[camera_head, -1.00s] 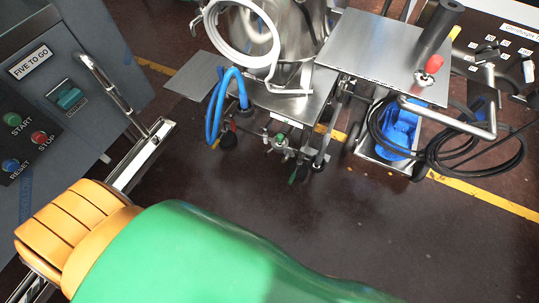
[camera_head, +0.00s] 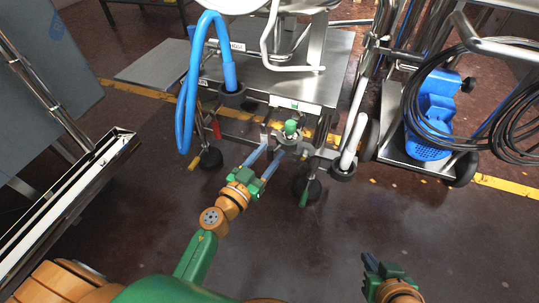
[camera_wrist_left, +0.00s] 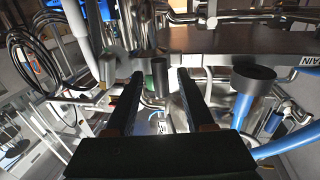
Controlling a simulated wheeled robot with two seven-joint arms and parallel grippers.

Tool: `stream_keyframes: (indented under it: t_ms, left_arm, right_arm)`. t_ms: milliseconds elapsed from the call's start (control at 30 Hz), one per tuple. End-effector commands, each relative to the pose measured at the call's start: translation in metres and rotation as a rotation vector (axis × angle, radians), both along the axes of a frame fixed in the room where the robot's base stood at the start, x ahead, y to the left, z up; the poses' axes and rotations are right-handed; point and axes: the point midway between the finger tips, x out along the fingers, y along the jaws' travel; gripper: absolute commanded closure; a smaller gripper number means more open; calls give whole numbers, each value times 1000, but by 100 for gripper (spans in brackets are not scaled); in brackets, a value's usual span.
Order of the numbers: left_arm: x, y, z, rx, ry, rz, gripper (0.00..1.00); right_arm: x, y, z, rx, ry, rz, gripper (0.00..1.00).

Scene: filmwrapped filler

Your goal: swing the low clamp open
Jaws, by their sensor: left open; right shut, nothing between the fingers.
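A steel fitting with a green knob (camera_head: 291,129), which looks like the low clamp, sits under the front edge of the steel cart top (camera_head: 300,84). My left gripper (camera_head: 272,152) reaches up to it from below with its fingers apart. In the left wrist view, the green knob (camera_wrist_left: 158,76) shows between the fingers of the left gripper (camera_wrist_left: 158,82), beyond the tips. I cannot tell whether a finger touches the fitting. My right gripper (camera_head: 370,260) is shut and empty, low over the floor at the right, away from the cart.
Casters stand below. A trolley with a blue pump (camera_head: 432,115) and coiled black cable (camera_head: 490,120) stands right. A steel rail (camera_head: 62,205) runs at left. The central floor is clear.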

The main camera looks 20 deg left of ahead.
Motion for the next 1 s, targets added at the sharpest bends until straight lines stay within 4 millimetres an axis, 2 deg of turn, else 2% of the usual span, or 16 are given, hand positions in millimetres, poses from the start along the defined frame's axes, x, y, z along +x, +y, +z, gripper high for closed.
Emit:
stream_keyframes:
  t_ms: [100, 300, 333, 500, 533, 1000]
  left_arm:
    - [10, -2, 0, 0, 0, 0, 47]
    - [11, -3, 0, 0, 1, 0, 47]
    - [11, -3, -1, 0, 1, 0, 49]
    - [10, -3, -1, 0, 1, 0, 95]
    - [10, -3, -1, 0, 1, 0, 100]
    - [10, -2, -1, 0, 2, 1, 100]
  right_arm:
    - [8, 2, 5, 8, -47, 3, 100]
    - [9, 3, 6, 10, -54, 3, 100]
    - [9, 3, 6, 10, -54, 3, 100]
    - [9, 3, 6, 10, -53, 3, 100]
    - [9, 3, 6, 10, -53, 3, 100]
    - [8, 3, 6, 10, -51, 4, 100]
